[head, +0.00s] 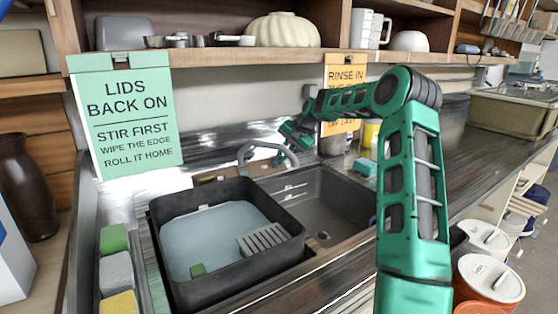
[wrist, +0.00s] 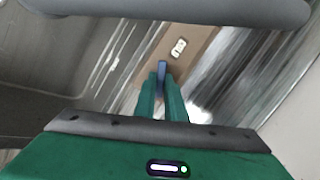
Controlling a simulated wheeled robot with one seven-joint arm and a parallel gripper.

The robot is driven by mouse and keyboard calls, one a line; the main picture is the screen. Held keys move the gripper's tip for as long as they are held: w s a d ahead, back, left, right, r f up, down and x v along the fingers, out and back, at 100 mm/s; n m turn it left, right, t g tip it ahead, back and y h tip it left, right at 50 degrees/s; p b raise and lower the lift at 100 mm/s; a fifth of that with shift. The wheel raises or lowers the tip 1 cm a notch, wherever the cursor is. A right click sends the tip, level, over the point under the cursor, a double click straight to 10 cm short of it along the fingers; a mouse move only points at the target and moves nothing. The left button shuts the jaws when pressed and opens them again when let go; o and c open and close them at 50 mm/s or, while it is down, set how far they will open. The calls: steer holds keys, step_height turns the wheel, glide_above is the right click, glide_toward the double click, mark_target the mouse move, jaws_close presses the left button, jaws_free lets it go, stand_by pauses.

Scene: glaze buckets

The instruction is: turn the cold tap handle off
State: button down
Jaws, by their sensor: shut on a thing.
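The cold tap handle (wrist: 162,72) is a slim blue lever in the wrist view, standing over a tan plate (wrist: 197,42) with a small pale marking. My gripper (wrist: 162,93) has its two green fingers closed on either side of the blue lever near its end. A grey tap spout (wrist: 170,8) crosses the top of the wrist view. In the head view the grey spout (head: 262,146) arches behind the sink (head: 335,205), and my gripper (head: 290,138) is beside it at the back. The handle cannot be made out there.
A black tub (head: 175,255) of pale liquid sits left of the basin. A green sign (head: 125,125) and an orange sign (head: 342,72) hang from the shelf (head: 230,58) above. Bottles (head: 335,143) and a teal sponge (head: 365,166) stand right of the tap.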

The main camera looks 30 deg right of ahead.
steer(key=m+t, duration=0.1)
steer(key=m, duration=0.3)
steer(key=shift+a+m, duration=0.1)
steer(key=shift+m, duration=0.3)
steer(key=shift+y, duration=0.3)
steer(key=c, duration=1.8)
jaws_free()
steer(key=shift+s, duration=0.1)
steer(key=shift+f, duration=0.1)
steer(key=shift+s+d+r, duration=0.2)
steer(key=shift+d+r, duration=0.05)
steer(key=shift+r, duration=0.1)
steer(key=v, duration=0.9)
steer(key=shift+s+r, duration=0.25)
steer(key=shift+r, duration=0.1)
